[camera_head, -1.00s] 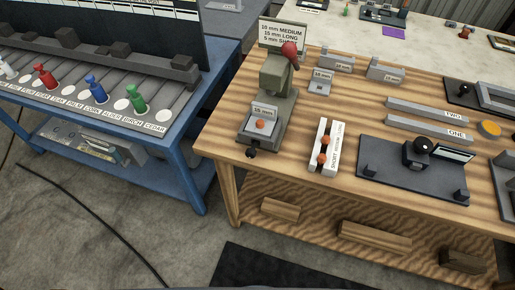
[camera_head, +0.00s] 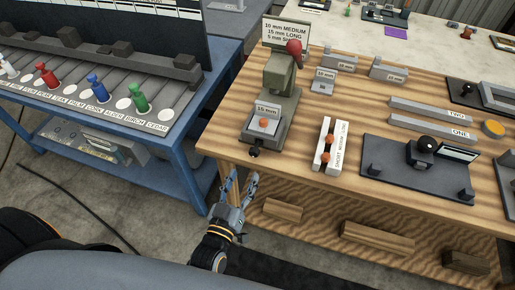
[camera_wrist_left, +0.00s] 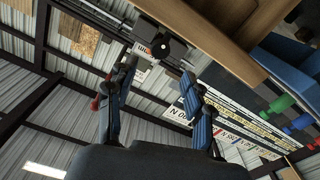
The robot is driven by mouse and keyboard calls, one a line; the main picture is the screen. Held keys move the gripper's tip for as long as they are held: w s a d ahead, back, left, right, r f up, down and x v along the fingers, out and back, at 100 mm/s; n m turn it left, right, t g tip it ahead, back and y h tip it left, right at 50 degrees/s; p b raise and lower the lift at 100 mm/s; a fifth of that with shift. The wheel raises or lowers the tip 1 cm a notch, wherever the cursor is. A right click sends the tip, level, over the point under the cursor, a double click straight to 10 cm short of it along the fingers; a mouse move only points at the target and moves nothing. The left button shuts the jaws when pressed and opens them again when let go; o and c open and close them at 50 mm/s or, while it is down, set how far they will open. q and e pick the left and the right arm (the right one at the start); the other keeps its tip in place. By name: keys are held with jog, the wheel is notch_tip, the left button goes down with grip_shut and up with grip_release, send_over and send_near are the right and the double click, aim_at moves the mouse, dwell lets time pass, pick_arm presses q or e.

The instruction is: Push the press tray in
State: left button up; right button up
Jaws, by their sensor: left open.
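The green-grey press (camera_head: 280,85) with a red-knobbed lever stands at the table's left front. Its grey press tray (camera_head: 247,137) sticks out toward the front edge, carrying a piece labelled 15 mm with an orange spot (camera_head: 264,122). A black knob (camera_head: 254,152) is on the tray's front. My left gripper (camera_head: 240,175) is open and empty, just in front of the table edge, below and slightly left of the knob, apart from it. In the left wrist view the black knob (camera_wrist_left: 160,48) shows beyond the open fingers (camera_wrist_left: 159,75). My right gripper is not in view.
A white block with orange knobs (camera_head: 327,145) stands right of the press. A dark fixture plate (camera_head: 400,175) lies farther right. The wooden table's edge (camera_head: 300,178) is close to my left gripper. A blue bench (camera_head: 190,130) stands at left, across a gap.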

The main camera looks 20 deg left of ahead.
aim_at(253, 155)
pick_arm(q)
jog(key=w, duration=0.5)
jog(key=w+p, duration=0.1)
jog(key=w, duration=0.4)
jog(key=shift+w+d, duration=0.2)
jog(key=shift+w, duration=0.2)
grip_shut()
